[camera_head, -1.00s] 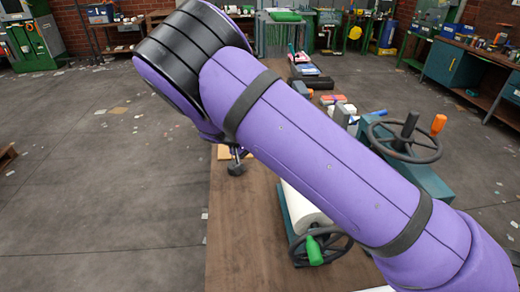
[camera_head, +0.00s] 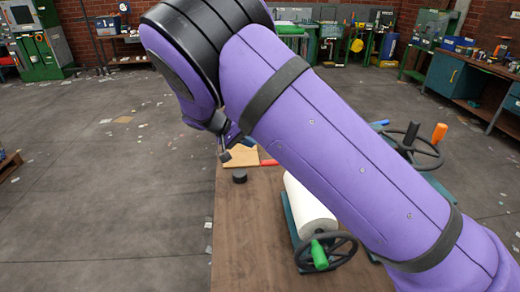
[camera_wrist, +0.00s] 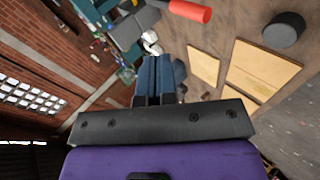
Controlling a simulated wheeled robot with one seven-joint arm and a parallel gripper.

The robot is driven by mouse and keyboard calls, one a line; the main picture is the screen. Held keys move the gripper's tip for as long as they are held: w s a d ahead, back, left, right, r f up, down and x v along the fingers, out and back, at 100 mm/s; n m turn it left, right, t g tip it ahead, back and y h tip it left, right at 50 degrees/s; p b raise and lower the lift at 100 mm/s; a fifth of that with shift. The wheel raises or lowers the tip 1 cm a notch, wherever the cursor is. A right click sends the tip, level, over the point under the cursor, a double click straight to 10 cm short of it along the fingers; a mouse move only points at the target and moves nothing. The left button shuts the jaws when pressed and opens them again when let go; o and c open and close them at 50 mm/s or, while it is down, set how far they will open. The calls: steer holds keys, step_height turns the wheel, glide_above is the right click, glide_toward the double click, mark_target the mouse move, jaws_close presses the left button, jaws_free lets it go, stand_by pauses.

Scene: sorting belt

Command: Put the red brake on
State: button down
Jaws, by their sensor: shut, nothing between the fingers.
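A red-ended lever or handle (camera_wrist: 190,11) shows at the top of the wrist view, with a dark shaft running left from it. A small red piece (camera_head: 268,162) shows by the arm's edge in the head view; its rest is hidden by my purple arm. My gripper (camera_wrist: 158,68) has its blue fingers together, with nothing between them. The fingertips lie below and left of the red end in the wrist picture, apart from it. In the head view my gripper (camera_head: 224,154) is a small dark shape above the bench's far left part, mostly hidden by my arm.
Pale wooden boards (camera_wrist: 256,73) and a black round knob (camera_wrist: 284,29) lie on the brown bench (camera_head: 245,235). A white roll (camera_head: 309,209) and a handwheel with a green handle (camera_head: 319,255) stand nearer. Another wheel with an orange handle (camera_head: 439,133) is right.

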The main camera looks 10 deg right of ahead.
steer(key=shift+v, duration=1.55)
steer(key=shift+d, duration=0.15)
steer(key=s+d+r+g+y, duration=0.1)
steer(key=s+d+r+y, duration=0.4)
steer(key=d+r, duration=0.45)
steer(key=s+d+r+g+y, duration=0.1)
steer(key=s+d+r+y, duration=0.2)
steer(key=s+d+r, duration=0.6)
steer(key=s+d+r+t, duration=0.1)
steer(key=s+d, duration=0.2)
steer(key=s, duration=0.4)
steer(key=s+d+r+t+y, duration=0.1)
steer(key=s+d+r+t, duration=0.1)
steer(key=s, duration=0.6)
steer(key=s+d+r+t+y, duration=0.1)
steer(key=s+d+t, duration=0.1)
steer(key=s+d, duration=0.2)
steer(key=s, duration=0.3)
steer(key=shift+s+r+n, duration=0.15)
steer(key=shift+s+n, duration=0.05)
steer(key=shift+n, duration=0.1)
steer(key=shift+d, duration=0.15)
